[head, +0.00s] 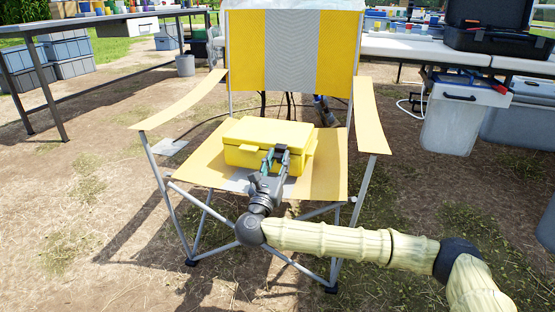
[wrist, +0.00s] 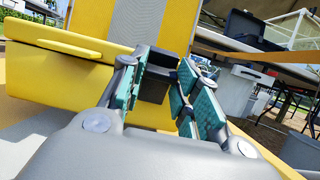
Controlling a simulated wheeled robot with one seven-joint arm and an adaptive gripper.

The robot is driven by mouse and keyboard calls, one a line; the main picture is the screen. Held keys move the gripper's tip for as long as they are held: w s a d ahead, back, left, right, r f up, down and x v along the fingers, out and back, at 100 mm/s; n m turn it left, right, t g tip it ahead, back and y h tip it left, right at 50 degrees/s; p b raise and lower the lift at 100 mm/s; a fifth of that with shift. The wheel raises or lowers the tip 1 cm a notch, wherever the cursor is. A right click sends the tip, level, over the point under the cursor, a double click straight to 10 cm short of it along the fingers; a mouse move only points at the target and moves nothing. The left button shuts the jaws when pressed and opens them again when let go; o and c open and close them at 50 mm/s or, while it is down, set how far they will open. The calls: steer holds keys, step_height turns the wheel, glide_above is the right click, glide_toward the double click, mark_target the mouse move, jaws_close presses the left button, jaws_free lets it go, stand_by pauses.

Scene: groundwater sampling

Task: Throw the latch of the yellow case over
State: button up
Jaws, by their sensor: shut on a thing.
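The yellow case (head: 262,134) lies closed on the seat of a folding chair, and its yellow side fills the left of the wrist view (wrist: 50,75). My gripper (head: 275,154) reaches to the front of the case, right of its middle. In the wrist view my gripper (wrist: 164,72) has its green-padded fingers on either side of a dark block, the latch (wrist: 153,86), and is shut on it. The fingers hide part of the latch, and its exact angle is hard to tell.
The yellow-and-grey chair (head: 364,110) has raised armrests on both sides of the case. Tables with bins and an open black case (head: 500,40) stand behind. A grey bucket (head: 185,65) stands at the back left.

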steer(key=shift+w+d+r+g+y+p, duration=0.15)
steer(key=shift+r+g+p, duration=0.25)
steer(key=shift+p, duration=0.85)
steer(key=shift+w+a+r+g+y+p, duration=0.15)
steer(key=shift+g+p, duration=0.45)
steer(key=shift+p, duration=0.7)
steer(key=shift+w+d+r+g+y+p, duration=0.15)
steer(key=shift+r+g+p, duration=0.3)
steer(key=shift+p, duration=0.8)
steer(key=shift+w+f+g+p, duration=0.15)
steer(key=shift+g+p, duration=0.2)
steer(key=shift+p, duration=0.2)
steer(key=shift+f, duration=0.1)
steer(key=o, duration=1)
steer(key=v, duration=1.2)
